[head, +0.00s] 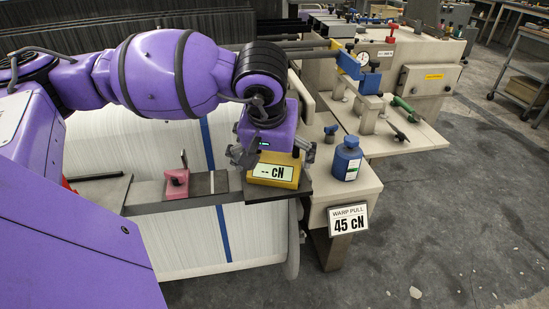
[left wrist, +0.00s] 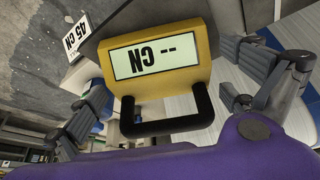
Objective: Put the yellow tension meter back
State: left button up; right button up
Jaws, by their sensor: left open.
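The yellow tension meter (head: 274,171) sits on a dark pad (head: 298,194) at the end of the rail, its display reading "-- cN". In the left wrist view the meter (left wrist: 199,62) shows upside down, with its black handle (left wrist: 166,127) towards my wrist. My left gripper (head: 270,160) is open, with its fingers on either side of the meter. In the left wrist view, one finger is left of the handle and the other is right of it, both apart from it. My right gripper is not in view.
A blue bottle (head: 346,158) stands on the light bench right of the meter, above a "WARP PULL 45 cN" sign (head: 347,219). A pink block (head: 177,184) sits on the rail to the left. A dial gauge (head: 362,60) and green-handled tool (head: 403,106) are farther back.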

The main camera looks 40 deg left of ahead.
pick_arm(q)
jog(key=v, duration=1.1)
jog(key=shift+r, duration=0.35)
jog(key=shift+s+d, duration=0.1)
jog(key=shift+s, duration=0.05)
